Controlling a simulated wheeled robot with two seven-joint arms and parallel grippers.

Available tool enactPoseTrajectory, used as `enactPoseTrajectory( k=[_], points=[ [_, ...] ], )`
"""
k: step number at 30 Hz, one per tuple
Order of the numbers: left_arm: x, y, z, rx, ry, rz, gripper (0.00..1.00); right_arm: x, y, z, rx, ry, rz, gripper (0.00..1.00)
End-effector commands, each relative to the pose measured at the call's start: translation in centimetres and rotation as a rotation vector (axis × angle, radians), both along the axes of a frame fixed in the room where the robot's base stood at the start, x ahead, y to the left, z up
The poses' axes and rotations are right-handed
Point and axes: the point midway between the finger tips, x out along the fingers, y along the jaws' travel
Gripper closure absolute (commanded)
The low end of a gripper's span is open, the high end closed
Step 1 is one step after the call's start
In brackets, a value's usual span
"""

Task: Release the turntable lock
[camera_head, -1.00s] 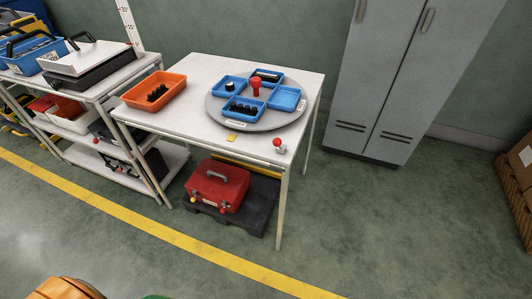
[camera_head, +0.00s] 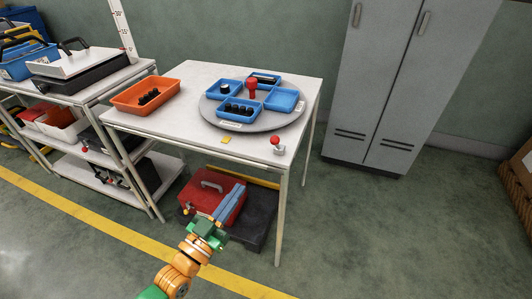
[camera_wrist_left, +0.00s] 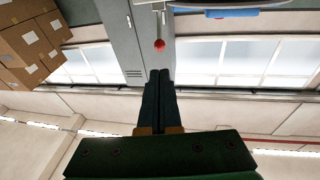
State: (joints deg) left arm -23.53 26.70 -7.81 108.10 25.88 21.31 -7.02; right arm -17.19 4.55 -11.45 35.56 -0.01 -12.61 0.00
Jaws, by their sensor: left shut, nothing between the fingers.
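The round grey turntable (camera_head: 205,112) sits on the white table, with several blue trays (camera_head: 284,100) and a red knob (camera_head: 251,88) at its middle. A small red-ball lever on a pale base (camera_head: 277,143), likely the lock, stands apart from the turntable near the table's front right corner. The red ball also shows in the left wrist view (camera_wrist_left: 159,44), above the fingertips. My left gripper (camera_head: 238,188) is shut and empty, in front of the table and below its top in the head view, apart from the lever. My right gripper is not in view.
The white table (camera_head: 185,82) also holds an orange bin (camera_head: 146,96) and a yellow tag (camera_head: 226,140). A red toolbox (camera_head: 207,188) is under it. A shelf stands left, a grey cabinet (camera_head: 390,80) behind right. The floor right of the table is clear.

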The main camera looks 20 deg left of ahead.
Motion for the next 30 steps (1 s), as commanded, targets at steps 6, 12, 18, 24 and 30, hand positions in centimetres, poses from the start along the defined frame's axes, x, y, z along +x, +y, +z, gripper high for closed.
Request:
enactPoseTrajectory(
  k=[6,12,18,24,30],
  points=[
    [3.2,-0.7,0.8,-0.001,-0.004,0.001,1.00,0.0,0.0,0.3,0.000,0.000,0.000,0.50],
    [7.4,-1.7,1.7,-0.001,-0.003,0.000,1.00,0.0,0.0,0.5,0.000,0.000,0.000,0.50],
    [11.1,-2.6,2.3,0.001,-0.001,0.001,1.00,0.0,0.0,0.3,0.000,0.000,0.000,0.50],
    [13.0,-3.1,2.6,-0.001,0.001,0.001,1.00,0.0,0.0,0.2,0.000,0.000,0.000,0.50],
    [13.3,-3.1,2.6,-0.001,0.002,0.000,1.00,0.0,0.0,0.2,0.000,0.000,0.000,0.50]
  ],
)
